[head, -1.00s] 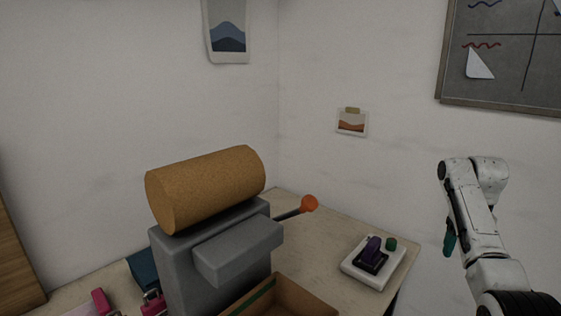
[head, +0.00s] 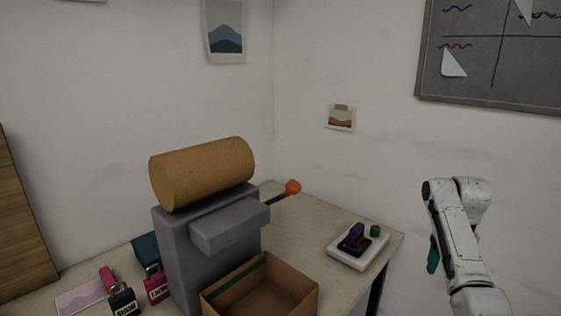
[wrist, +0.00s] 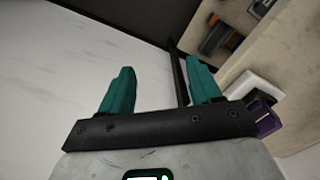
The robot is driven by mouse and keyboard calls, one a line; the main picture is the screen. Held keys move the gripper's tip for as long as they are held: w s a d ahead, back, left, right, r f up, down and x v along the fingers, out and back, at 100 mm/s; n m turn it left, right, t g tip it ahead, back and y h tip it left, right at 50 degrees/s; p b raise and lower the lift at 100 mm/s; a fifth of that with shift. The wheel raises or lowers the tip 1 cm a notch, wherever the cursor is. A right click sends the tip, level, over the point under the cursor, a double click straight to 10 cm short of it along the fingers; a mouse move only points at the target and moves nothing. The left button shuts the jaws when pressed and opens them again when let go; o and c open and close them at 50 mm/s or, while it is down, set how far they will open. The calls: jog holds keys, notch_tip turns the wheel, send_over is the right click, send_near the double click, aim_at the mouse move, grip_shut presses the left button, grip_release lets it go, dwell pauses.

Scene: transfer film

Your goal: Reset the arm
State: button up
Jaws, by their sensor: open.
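My arm (head: 459,240) is raised and bent at the right of the head view, beside the table. My gripper shows there as a teal finger (head: 433,255) pointing down, clear of the table's right edge. In the wrist view my gripper (wrist: 160,88) has its two teal fingers wide apart with nothing between them. Past the fingers are a pale surface and a thin dark bar.
A grey machine with a cork-coloured cylinder (head: 203,172) and an orange-knobbed lever (head: 292,188) stands on the table (head: 300,222). An open cardboard box (head: 262,290), a white pad with a purple part (head: 358,248) and several small pink and dark items (head: 122,301) surround it.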

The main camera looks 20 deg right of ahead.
jog(key=s+a+f+n, duration=0.1)
jog(key=s+a+f, duration=0.1)
jog(key=a+f, duration=0.75)
jog(key=s+a+f+n, duration=0.25)
jog(key=a+f, duration=0.45)
jog(key=a, duration=0.5)
jog(key=s+a+f+n, duration=0.1)
jog(key=s+a, duration=0.6)
jog(key=s, duration=0.4)
jog(key=s+a+n, duration=0.1)
jog(key=s+a, duration=0.6)
jog(key=s, duration=0.4)
jog(key=shift+f+t, duration=0.35)
jog(key=shift+t, duration=0.05)
